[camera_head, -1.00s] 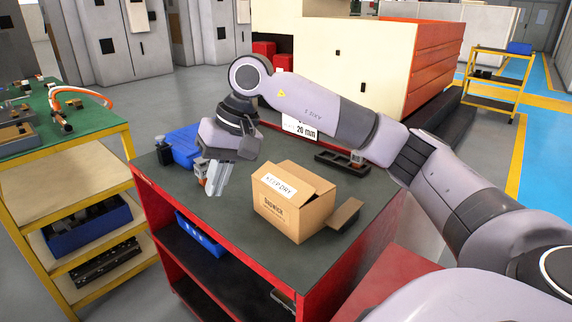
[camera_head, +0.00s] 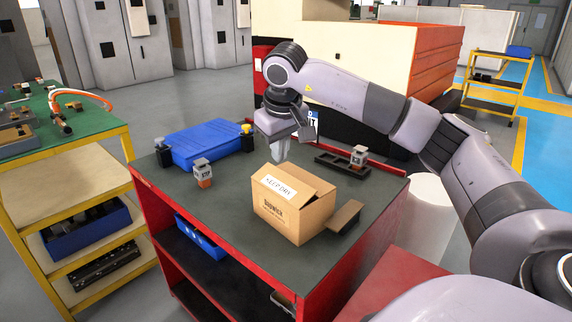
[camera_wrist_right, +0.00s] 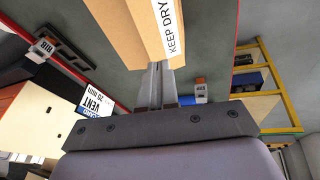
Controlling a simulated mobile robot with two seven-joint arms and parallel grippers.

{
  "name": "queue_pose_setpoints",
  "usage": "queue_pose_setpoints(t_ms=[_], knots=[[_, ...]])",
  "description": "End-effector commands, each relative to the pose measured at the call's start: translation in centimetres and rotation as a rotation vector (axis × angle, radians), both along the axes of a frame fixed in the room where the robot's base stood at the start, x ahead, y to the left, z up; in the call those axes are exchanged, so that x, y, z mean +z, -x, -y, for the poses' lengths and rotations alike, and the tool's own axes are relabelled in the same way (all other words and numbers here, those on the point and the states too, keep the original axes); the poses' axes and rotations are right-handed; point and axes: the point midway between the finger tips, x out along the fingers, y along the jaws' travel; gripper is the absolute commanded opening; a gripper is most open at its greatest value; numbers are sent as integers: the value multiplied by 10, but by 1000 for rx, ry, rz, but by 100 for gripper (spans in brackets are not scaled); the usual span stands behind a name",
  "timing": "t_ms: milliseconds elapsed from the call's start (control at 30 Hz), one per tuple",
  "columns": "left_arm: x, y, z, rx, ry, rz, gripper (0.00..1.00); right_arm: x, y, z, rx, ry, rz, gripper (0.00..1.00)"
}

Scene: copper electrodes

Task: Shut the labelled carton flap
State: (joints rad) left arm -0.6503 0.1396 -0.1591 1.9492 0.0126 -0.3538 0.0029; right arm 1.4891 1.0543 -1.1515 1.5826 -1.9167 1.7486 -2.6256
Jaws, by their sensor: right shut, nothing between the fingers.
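An open-topped brown cardboard carton (camera_head: 292,222) stands on the dark top of a red cart. Its flap with a white KEEP DRY label (camera_head: 280,187) stands tilted at the top, on the printed side; its exact angle is hard to tell. My right gripper (camera_head: 281,156) is shut and empty, pointing down just behind the carton's top. In the right wrist view, my shut fingertips (camera_wrist_right: 160,66) are close to the carton's edge beside the label (camera_wrist_right: 171,28); I cannot tell whether they touch. My left gripper is not in view.
A blue bin (camera_head: 200,143) and a small labelled block (camera_head: 203,175) are left of the carton. A black tray (camera_head: 340,166) with another block (camera_head: 359,156) is behind right.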

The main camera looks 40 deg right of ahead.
Motion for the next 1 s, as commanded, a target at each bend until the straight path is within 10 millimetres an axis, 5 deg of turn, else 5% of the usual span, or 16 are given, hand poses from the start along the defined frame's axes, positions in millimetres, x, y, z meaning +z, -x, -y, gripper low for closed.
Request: queue_pose_setpoints(t_ms=[300,1000], knots=[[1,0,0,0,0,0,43,-39,-1,18,-1,0,-1,0],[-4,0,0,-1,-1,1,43,-47,13,23,-2,-37,2,0]])
